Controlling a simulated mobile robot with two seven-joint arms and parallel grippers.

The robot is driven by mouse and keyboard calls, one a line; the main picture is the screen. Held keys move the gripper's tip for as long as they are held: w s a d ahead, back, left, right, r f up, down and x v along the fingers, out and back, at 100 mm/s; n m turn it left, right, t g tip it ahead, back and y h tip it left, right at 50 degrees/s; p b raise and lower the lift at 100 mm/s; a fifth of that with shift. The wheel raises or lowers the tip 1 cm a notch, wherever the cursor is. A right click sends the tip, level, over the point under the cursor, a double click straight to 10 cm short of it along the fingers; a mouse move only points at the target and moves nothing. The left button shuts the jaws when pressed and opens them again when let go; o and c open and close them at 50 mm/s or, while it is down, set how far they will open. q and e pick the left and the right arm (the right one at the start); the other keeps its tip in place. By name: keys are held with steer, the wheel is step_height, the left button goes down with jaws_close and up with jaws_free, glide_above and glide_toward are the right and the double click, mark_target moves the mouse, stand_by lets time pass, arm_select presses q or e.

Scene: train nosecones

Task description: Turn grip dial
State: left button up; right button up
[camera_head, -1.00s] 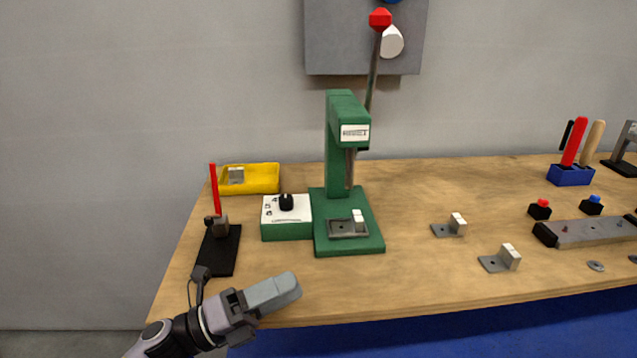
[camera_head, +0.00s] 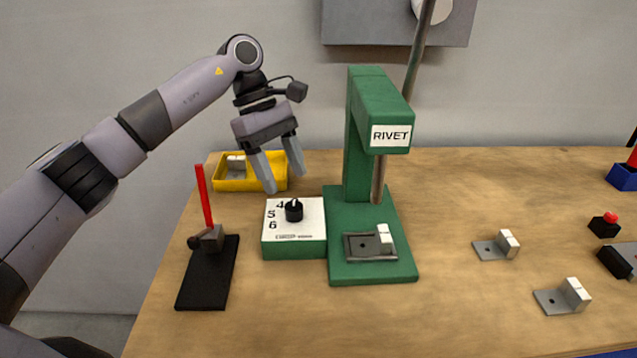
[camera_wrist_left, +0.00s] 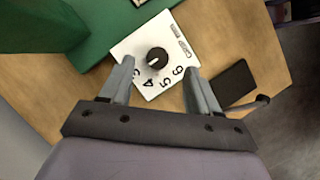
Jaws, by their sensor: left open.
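The grip dial (camera_head: 294,211) is a black round knob with a white mark, on the white top of a green box (camera_head: 293,252) printed with 4, 5 and 6. The box stands at the left of the green rivet press (camera_head: 372,110). My left gripper (camera_head: 286,186) is open and empty, pointing down above the dial, apart from it. In the left wrist view the dial (camera_wrist_left: 157,58) shows beyond and between the two open fingers (camera_wrist_left: 158,82). My right gripper is not in view.
A black stand with a red lever (camera_head: 205,200) stands left of the dial box. A yellow tray (camera_head: 232,186) with a metal part is behind it. Metal brackets (camera_head: 497,245) lie at right. The table front is clear.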

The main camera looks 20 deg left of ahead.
mark_target(294, 206)
arm_select(q)
steer(key=shift+y, duration=0.3)
steer(key=shift+w+a+p+x, duration=0.15)
steer(key=shift+p+x, duration=0.1)
steer(key=shift+x, duration=1.2)
steer(key=shift+w+a+p+x, duration=0.1)
steer(key=shift+p+x, duration=0.15)
steer(key=shift+x, duration=1.25)
steer(key=shift+f, duration=0.1)
steer(key=shift+c, duration=0.2)
steer(key=c, duration=1)
